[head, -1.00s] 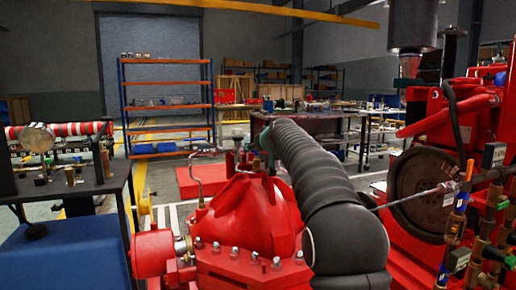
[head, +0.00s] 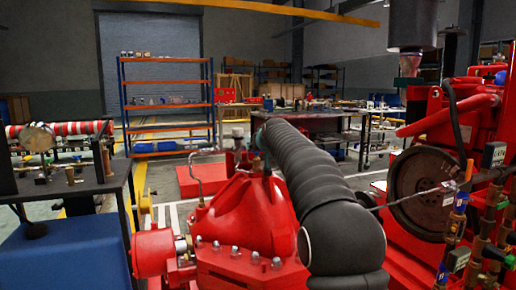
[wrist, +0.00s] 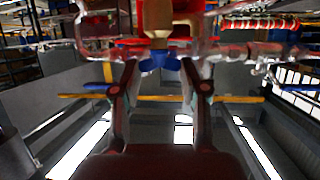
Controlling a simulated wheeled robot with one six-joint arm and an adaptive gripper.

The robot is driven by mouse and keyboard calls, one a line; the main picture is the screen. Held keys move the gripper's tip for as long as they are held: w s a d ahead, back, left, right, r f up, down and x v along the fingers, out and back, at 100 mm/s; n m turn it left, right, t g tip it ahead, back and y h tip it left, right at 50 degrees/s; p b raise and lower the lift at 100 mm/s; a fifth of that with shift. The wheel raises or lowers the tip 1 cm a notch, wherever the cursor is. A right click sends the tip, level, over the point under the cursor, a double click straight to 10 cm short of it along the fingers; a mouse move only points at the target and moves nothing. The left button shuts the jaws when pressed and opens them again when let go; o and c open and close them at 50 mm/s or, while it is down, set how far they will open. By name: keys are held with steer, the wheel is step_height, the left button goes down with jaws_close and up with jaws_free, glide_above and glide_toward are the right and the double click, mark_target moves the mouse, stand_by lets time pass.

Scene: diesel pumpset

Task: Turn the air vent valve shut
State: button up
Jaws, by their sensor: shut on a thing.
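In the wrist view, my gripper (wrist: 159,66) points up the picture, with its two dark fingers on either side of the air vent valve's small blue handle (wrist: 158,61). The fingers are closed on the handle. A tan, brass-like valve body (wrist: 158,37) sits just beyond it, in front of red metal. In the head view, my black arm reaches over the red pump casing (head: 244,212). My gripper (head: 241,158) is small there, near the top of the casing beside thin pipework, and my arm partly hides the valve.
A thin bent pipe (head: 194,172) rises left of the casing top. A red engine with a dark flywheel (head: 422,190) and brass valves (head: 478,226) stands close on the right. A dark bench (head: 88,187) stands on the left. Clear pipes (wrist: 236,47) cross the wrist view.

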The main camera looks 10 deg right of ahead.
steer(key=shift+a+f+m+h+b, duration=0.1)
steer(key=shift+m+h+b, duration=0.1)
steer(key=shift+m+h, duration=0.5)
steer(key=shift+a+m+h+b, duration=0.15)
steer(key=shift+m+h+b, duration=0.1)
steer(key=shift+m+h, duration=0.45)
steer(key=shift+a+f+m+h+b, duration=0.1)
steer(key=shift+m+h+b, duration=0.1)
steer(key=shift+m+h, duration=0.5)
steer(key=shift+w+a+r+m+g+h, duration=0.15)
steer(key=shift+m+g+h, duration=0.3)
steer(key=shift+h, duration=0.45)
steer(key=shift+m+g+h, duration=0.35)
steer(key=shift+m+h, duration=0.4)
steer(key=shift+h, duration=0.05)
steer(key=shift+a+m+g+h+p, duration=0.1)
steer(key=shift+m+g+h+p, duration=0.6)
steer(key=shift+m+h, duration=0.25)
steer(key=shift+m+g+h, duration=0.3)
steer(key=shift+m+h, duration=0.05)
steer(key=shift+m, duration=0.1)
steer(key=o, duration=1.1)
steer(key=shift+o, duration=0.2)
